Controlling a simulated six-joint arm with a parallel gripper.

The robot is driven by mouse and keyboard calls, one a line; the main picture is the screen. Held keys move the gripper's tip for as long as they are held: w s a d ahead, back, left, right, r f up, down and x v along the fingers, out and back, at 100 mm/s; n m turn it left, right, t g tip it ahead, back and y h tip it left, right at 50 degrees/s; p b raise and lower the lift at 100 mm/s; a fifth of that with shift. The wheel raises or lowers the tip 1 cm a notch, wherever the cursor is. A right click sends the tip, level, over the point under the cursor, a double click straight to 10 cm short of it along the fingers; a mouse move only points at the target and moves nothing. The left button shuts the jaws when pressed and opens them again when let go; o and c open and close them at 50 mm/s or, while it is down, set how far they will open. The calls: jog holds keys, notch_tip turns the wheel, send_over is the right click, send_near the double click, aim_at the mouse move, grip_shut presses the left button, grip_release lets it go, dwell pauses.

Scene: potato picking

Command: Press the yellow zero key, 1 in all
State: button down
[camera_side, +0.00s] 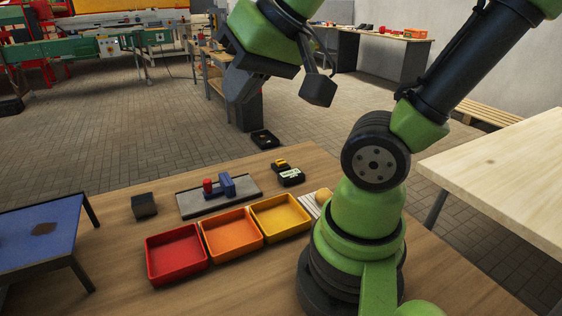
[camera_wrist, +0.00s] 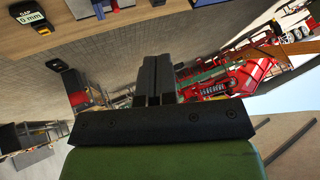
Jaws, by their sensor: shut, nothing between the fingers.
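A small black device (camera_side: 291,177) with a pale readout stands near the table's far edge in the side view. A yellow key (camera_side: 281,163) sits on a black block just behind it.
Red (camera_side: 176,254), orange (camera_side: 231,235) and yellow (camera_side: 280,217) trays line the table front. A grey plate (camera_side: 190,207) with red and blue parts and a black block (camera_side: 144,205) lie behind.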

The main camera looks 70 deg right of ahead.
jog(key=w+d+f+m+h, duration=0.2)
jog(key=w+d+m+h, duration=0.3)
jog(key=d, duration=0.5)
jog(key=m+h, duration=0.1)
jog(key=m, duration=0.5)
send_over(283, 161)
notch_tip(283, 161, down, 16)
jog(key=shift+r, duration=0.1)
jog(key=shift+f, duration=4.4)
jog(key=shift+f, duration=0.15)
jog(key=shift+f, duration=0.25)
